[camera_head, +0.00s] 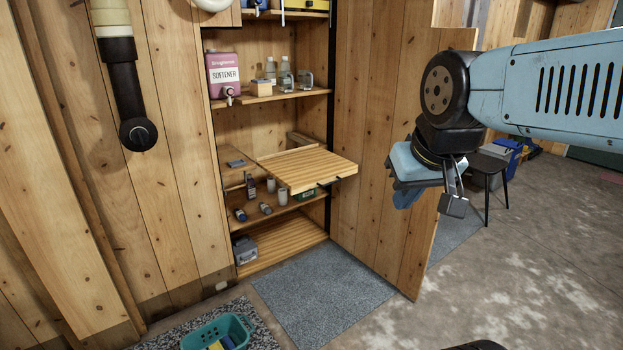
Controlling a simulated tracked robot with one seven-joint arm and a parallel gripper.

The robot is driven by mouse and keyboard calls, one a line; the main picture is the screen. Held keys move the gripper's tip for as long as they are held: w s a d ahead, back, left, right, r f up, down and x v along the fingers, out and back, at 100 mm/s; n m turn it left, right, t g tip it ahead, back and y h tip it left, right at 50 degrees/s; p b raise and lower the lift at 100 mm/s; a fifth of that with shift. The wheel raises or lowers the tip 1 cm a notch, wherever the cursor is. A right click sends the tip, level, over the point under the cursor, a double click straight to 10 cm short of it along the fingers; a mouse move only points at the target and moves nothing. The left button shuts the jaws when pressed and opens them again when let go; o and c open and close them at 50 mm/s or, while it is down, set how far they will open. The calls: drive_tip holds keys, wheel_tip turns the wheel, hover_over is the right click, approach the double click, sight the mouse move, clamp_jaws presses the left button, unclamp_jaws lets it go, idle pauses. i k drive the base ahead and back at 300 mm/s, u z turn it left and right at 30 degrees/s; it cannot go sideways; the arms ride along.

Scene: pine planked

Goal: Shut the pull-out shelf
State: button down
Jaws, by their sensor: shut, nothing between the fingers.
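The pull-out shelf (308,169) is a light wooden slatted board. It juts out of the cabinet (271,129) at mid-height, with its front edge well past the cabinet front. My gripper (452,205) hangs at the right, in front of the open wooden door (385,170). It is shut and empty, and appears apart from the shelf, to its right in the picture. The rear part of the pull-out shelf is inside the cabinet and its runners are mostly hidden.
A pink softener container (223,76) and jars stand on the shelf above. Small bottles (266,208) lie and stand below the pull-out shelf. A teal basket (217,333) sits on the floor at lower left. A dark stool (486,172) is behind my gripper. The grey mat (320,290) is clear.

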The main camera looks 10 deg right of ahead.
sight(306, 169)
drive_tip(key=u, duration=0.2)
drive_tip(key=i, duration=1)
drive_tip(key=u, duration=0.5)
